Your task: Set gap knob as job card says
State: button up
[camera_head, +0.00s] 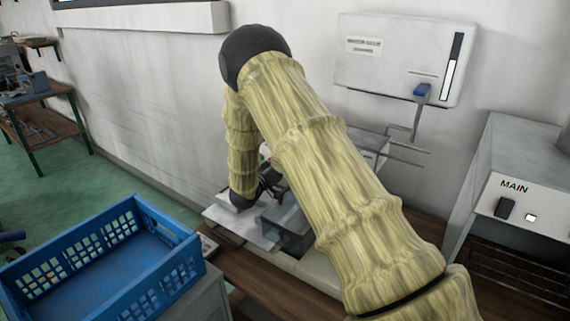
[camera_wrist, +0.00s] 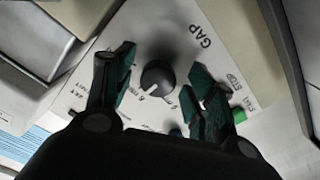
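The gap knob (camera_wrist: 158,77) is a round dark knob with a light pointer mark on a pale panel (camera_wrist: 160,28) lettered GAP; its small scale figures are hard to read. In the wrist view my gripper (camera_wrist: 161,63) is open, with one dark green-padded finger on each side of the knob. Gaps show between the pads and the knob; whether the tips reach down to its height I cannot tell. In the head view my arm hides the knob and most of the panel. No job card can be clearly identified or read.
A green button (camera_wrist: 238,114) sits beside the right finger, near STOP and START lettering. A blue crate (camera_head: 185,245) stands at the front left. A wall box (camera_head: 385,65) with a blue lever and a grey MAIN cabinet (camera_head: 525,160) are at the right.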

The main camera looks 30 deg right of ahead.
jog(key=v, duration=1.2)
jog(key=shift+w, duration=0.1)
dwell(0.4)
